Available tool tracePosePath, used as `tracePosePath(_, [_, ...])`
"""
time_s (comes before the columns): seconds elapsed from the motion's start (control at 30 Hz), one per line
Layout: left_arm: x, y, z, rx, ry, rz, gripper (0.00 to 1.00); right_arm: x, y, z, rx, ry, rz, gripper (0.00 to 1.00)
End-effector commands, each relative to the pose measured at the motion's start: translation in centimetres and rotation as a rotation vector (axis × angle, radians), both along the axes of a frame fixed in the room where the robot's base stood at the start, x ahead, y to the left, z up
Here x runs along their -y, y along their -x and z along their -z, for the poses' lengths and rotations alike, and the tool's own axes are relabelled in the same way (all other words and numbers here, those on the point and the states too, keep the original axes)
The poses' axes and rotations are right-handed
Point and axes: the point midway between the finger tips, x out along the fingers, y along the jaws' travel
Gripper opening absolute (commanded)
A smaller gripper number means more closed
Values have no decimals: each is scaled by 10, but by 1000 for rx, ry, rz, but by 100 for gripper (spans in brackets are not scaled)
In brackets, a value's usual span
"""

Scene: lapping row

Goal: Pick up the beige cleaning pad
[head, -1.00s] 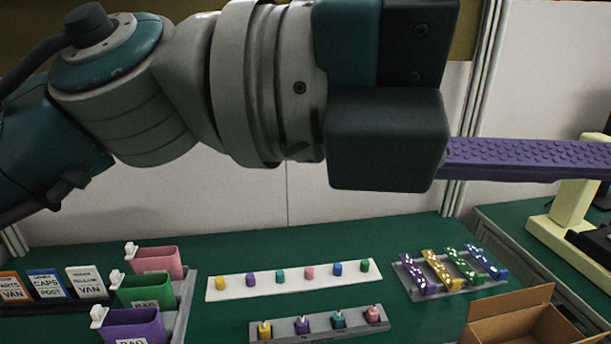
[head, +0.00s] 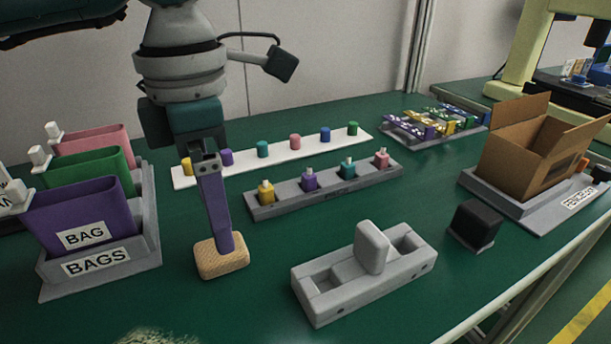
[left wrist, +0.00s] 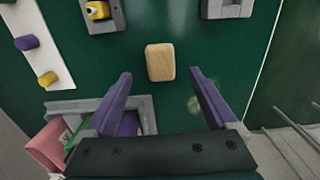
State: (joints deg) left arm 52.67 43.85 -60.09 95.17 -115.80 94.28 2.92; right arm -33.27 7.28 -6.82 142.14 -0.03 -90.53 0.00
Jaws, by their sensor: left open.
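The beige cleaning pad (head: 222,260) is a small tan block lying on the green bench, right of the purple bag holder. My left gripper (head: 227,246) points down over it, its purple fingers covering part of the pad's far side in the head view. In the left wrist view the pad (left wrist: 160,60) lies centred ahead of the two spread fingertips (left wrist: 160,74), with nothing between the fingers. The left gripper is open and empty. I cannot tell the exact height of the tips above the pad. My right gripper is not in view.
The purple bag holder (head: 85,218) stands close left. A grey fixture (head: 330,302) with an upright block and a black block (head: 474,225) lie right. A grey rack (head: 325,193) of coloured pegs is behind. A cardboard box (head: 525,150) stands far right.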

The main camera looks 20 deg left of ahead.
Motion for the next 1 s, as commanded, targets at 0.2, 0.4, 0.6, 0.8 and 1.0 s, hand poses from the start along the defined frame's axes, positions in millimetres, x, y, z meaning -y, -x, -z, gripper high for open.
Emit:
tracePosePath(0.2, [-1, 4, 28, -4, 2, -1, 91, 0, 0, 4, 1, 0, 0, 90])
tracePosePath(0.4, [-1, 3, 54, 0, 3, 0, 91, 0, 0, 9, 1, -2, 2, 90])
tracePosePath(0.6, [-1, 3, 56, 2, 3, 1, 91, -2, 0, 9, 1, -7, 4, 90])
tracePosePath(0.8, [-1, 3, 55, 2, 3, 1, 77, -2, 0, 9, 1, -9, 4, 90])
tracePosePath(1.0, [-1, 3, 55, 1, 3, 1, 54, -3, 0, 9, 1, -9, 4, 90])
